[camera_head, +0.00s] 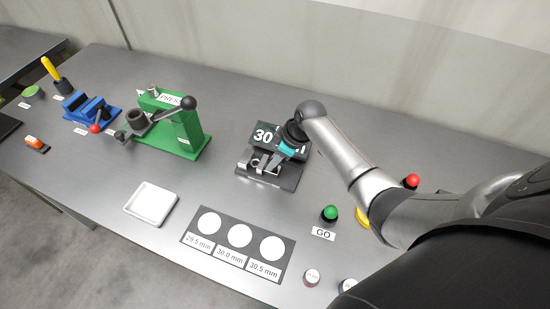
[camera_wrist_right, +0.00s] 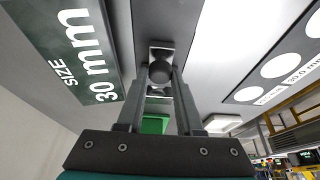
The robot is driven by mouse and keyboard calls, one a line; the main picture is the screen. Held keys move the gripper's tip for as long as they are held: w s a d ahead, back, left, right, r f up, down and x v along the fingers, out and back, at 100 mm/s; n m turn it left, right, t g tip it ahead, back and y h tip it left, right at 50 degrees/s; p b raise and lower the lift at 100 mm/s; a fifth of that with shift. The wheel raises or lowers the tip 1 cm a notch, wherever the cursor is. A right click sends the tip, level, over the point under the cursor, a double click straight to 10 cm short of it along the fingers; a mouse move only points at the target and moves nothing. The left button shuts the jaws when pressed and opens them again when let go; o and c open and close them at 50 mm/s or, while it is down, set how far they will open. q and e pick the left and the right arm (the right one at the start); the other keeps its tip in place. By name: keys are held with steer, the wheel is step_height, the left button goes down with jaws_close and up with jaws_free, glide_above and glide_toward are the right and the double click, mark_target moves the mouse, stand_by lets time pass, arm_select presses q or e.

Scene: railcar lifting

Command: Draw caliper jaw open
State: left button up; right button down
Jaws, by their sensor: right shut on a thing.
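The caliper (camera_head: 287,181) is a dark base with metal jaw parts on the table, right of centre in the head view. A dark sign reading 30 mm (camera_head: 263,134) stands behind it and also shows in the wrist view (camera_wrist_right: 80,45). My right gripper (camera_head: 272,160) reaches down over the caliper from the right. In the right wrist view its two fingers are shut on the dark round knob (camera_wrist_right: 159,72) of the caliper jaw. My arm and gripper hide part of the caliper in the head view. My left gripper is not in view.
A green press (camera_head: 185,135), a blue vise (camera_head: 92,108) and a white tray (camera_head: 151,203) are to the left. A plate with three white circles (camera_head: 240,236) lies in front. A green GO button (camera_head: 330,213) and a red button (camera_head: 411,181) are to the right.

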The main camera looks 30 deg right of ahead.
mark_target(279, 170)
stand_by(0.3)
steer(key=shift+s+d+p, duration=0.95)
steer(key=shift+s+p, duration=0.1)
steer(key=shift+s, duration=0.05)
steer(key=c, duration=0.5)
jaws_free()
steer(key=shift+d, duration=0.1)
steer(key=shift+c, duration=0.2)
steer(key=shift+s+d+r, duration=0.1)
steer(key=shift+s+r, duration=0.05)
steer(key=shift+r, duration=0.45)
steer(key=p+v, duration=0.1)
steer(key=v, duration=1.3)
